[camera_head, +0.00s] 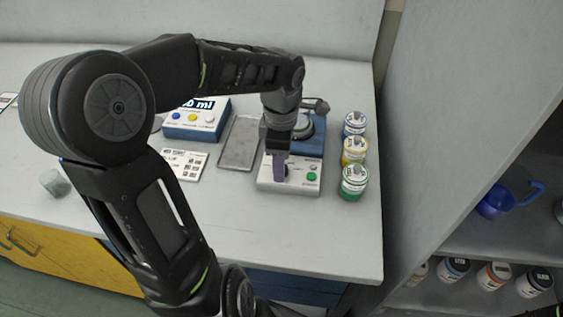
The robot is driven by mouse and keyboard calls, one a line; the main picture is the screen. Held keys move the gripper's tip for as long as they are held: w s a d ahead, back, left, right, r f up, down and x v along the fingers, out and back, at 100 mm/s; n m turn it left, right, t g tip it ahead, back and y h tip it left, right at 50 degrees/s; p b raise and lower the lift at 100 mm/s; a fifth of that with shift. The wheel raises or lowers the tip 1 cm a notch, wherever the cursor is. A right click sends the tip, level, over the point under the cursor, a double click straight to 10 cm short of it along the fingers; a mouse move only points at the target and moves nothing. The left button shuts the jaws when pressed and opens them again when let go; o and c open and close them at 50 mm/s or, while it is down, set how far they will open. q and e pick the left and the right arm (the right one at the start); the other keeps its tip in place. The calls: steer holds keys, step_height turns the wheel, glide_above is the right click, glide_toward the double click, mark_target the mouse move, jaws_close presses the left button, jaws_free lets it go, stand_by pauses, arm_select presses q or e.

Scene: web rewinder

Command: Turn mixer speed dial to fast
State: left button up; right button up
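The mixer (306,186) stands near the right end of the table, with a blue rear part and a pale front panel. Its panel carries a green button (312,177) at the right and small printed labels. My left gripper (279,178) points down over the left-middle of this panel, its narrow purple-grey finger part at or just above the surface. The speed dial is not clearly visible; the gripper covers that area. I cannot tell whether the fingers touch or hold it, or how far they are apart. My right gripper is not in view.
Jars with blue (354,124), yellow (354,150) and green (353,183) bands stand right of the mixer. A metal tray (239,144), a printed card (184,164) and a blue-white device (196,121) lie left. The table front is clear. A shelf unit (470,243) stands right.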

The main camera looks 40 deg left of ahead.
arm_select(q)
steer(key=shift+f, duration=0.45)
steer(key=shift+c, duration=0.3)
jaws_close()
